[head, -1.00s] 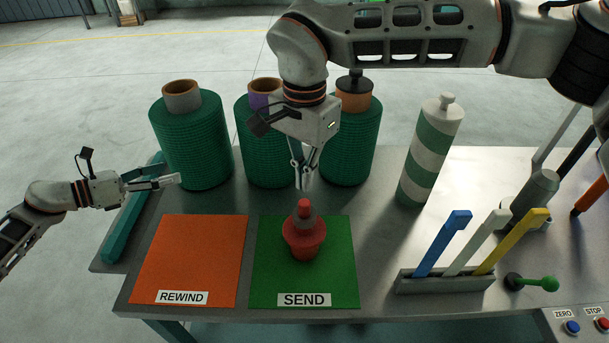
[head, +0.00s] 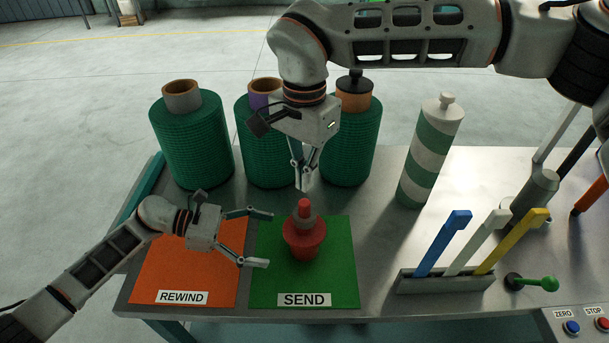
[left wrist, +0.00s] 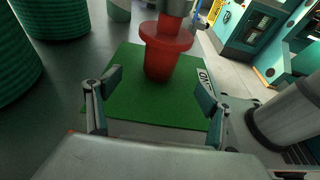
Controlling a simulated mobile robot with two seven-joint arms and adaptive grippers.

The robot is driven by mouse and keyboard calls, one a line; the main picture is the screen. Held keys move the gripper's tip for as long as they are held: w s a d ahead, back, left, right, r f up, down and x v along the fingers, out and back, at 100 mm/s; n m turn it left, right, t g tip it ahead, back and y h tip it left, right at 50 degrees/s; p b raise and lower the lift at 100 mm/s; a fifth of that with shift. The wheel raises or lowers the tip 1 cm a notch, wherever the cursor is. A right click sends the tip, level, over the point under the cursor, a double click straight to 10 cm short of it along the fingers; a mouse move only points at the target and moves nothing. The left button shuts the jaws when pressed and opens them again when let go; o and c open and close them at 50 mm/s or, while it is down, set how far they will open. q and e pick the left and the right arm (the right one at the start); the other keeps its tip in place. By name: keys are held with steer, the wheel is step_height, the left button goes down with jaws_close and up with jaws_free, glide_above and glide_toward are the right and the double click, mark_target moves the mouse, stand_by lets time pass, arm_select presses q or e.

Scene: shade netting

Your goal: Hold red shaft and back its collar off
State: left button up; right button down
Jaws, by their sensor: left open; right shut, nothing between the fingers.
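My right gripper (head: 304,187) is shut and empty, pointing down just above the shaft's top. Whether the tips clear the top is hard to tell.
Green netting rolls (head: 192,140) stand along the back. An orange REWIND mat (head: 150,265) lies under my left arm.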

mark_target(304, 213)
arm_select(q)
steer(key=shift+x, duration=4.65)
steer(key=c, duration=2)
steer(key=shift+o, duration=0.2)
arm_select(e)
steer(key=c, duration=1.8)
jaws_free()
steer(key=shift+f, duration=0.15)
steer(key=shift+c, duration=0.2)
steer(key=o, duration=0.4)
steer(key=shift+f+m, duration=0.25)
steer(key=shift+m, duration=0.35)
steer(key=f+m, duration=0.1)
steer(key=m, duration=0.2)
steer(key=shift+f, duration=4.6)
